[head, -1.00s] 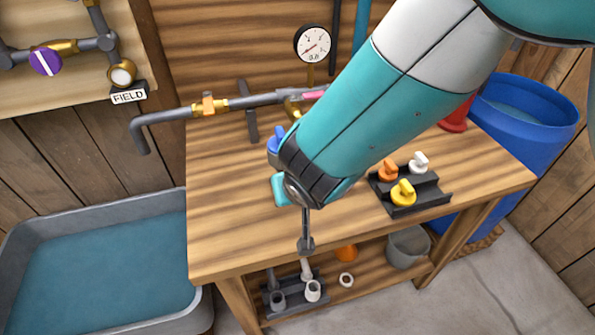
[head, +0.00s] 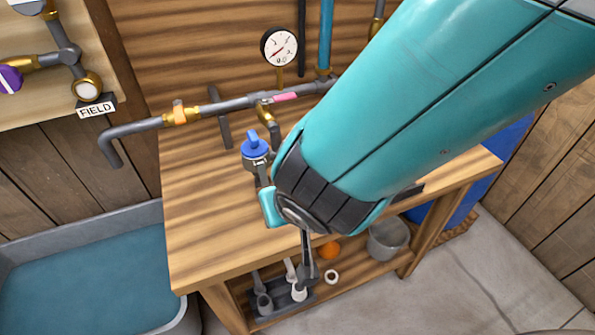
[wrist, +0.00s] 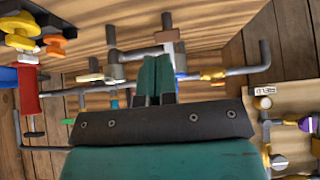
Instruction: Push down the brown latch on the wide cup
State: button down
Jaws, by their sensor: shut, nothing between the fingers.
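My gripper (wrist: 158,62) shows in the wrist view as two teal fingers lying together, shut and empty. Just beyond the fingertips is a grey fitting with a small brown piece (wrist: 166,36) across it. I cannot tell whether this is the brown latch on the wide cup. The tips look near it, but contact is unclear. A blue-handled fitting (head: 256,152) stands on the bench left of my wrist. I cannot make out a wide cup with certainty in either view.
A grey pipe (head: 222,107) with a pressure gauge (head: 279,46) above it crosses the bench's back. Couplings in a dark holder (head: 268,312) and a grey bucket (head: 388,240) sit on the lower shelf. A water trough (head: 80,225) is at the left. The bench's left part (head: 205,220) is clear.

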jog(key=s+r, duration=0.1)
jog(key=s+d, duration=0.1)
jog(key=s+r, duration=0.1)
jog(key=s, duration=0.1)
jog(key=shift+s+d+r, duration=0.1)
jog(key=shift+d+r, duration=0.15)
jog(key=shift+r, duration=0.05)
jog(key=s+d+r+g, duration=0.2)
jog(key=d+r, duration=0.3)
jog(key=d, duration=0.3)
jog(key=s+d+r+n+g, duration=0.1)
jog(key=s+d+r+g, duration=0.2)
jog(key=d, duration=0.5)
notch_tip(320, 180, up, 2)
jog(key=shift+r+g+y, duration=0.1)
jog(key=shift+g+y, duration=0.3)
jog(key=shift+g, duration=0.1)
jog(key=c, duration=1.4)
grip_release()
jog(key=shift+s+d+r+n+g, duration=0.2)
jog(key=shift+s+d+r, duration=0.1)
jog(key=shift+s, duration=0.1)
jog(key=shift+s+d+r+n+g, duration=0.1)
jog(key=shift+s+d+r+n, duration=0.15)
jog(key=shift+s, duration=0.15)
jog(key=shift+c, duration=0.2)
jog(key=o, duration=0.3)
jog(key=shift+s, duration=0.1)
jog(key=shift+o, duration=0.3)
jog(key=shift+a, duration=0.1)
